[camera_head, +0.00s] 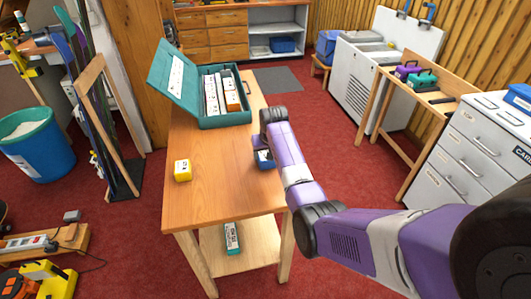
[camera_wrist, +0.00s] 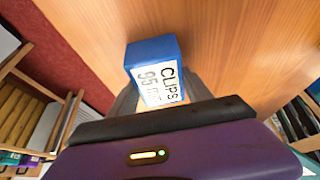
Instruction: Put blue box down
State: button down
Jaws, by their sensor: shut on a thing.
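The blue box (camera_head: 264,161) is at the right side of the wooden table (camera_head: 222,180) in the head view. In the wrist view, the blue box (camera_wrist: 152,52) shows a blue top and a white label reading "CLIPS 95". My gripper (camera_wrist: 160,95) is shut on it, with a grey finger on each side and the label between them. Wood surface lies behind the box in the wrist view. I cannot tell whether its underside touches the tabletop. In the head view my arm hides most of the gripper.
A yellow box (camera_head: 182,171) sits on the table's left side. An open teal case (camera_head: 226,119) holding several white and orange boxes stands at the table's back. The tabletop's middle and front are clear. A teal-and-white box (camera_head: 231,238) lies on the lower shelf.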

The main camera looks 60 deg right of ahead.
jog(key=shift+f, duration=0.15)
jog(key=shift+c, duration=2.2)
grip_release()
jog(key=v, duration=1.2)
